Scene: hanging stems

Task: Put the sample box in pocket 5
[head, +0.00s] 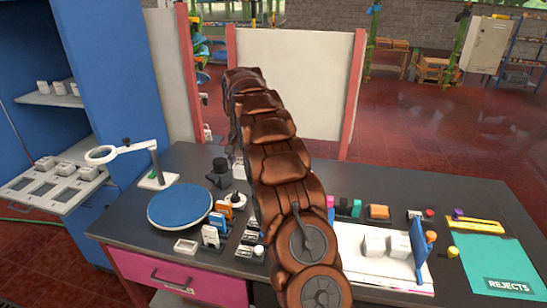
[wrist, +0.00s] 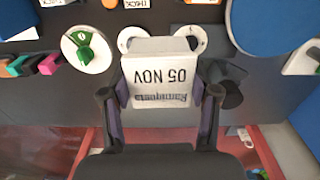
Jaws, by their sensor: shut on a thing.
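The sample box is a white box (wrist: 160,72) printed "05 NOV", upside down in the wrist view. My gripper (wrist: 160,94) is shut on it, with one dark finger on each side. In the head view my arm hides most of the gripper and box. A pale tray with several grey recesses (head: 42,188) sits in the blue cabinet at the left. I cannot read any pocket numbers, so I cannot tell which recess is pocket 5.
A blue disc (head: 180,206), a magnifier lamp (head: 104,155) and small holders (head: 211,236) crowd the left of the dark table (head: 440,190). A white tray (head: 358,270) with boxes and a green rejects sheet (head: 495,262) lie at the right. Floor shows between cabinet and table.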

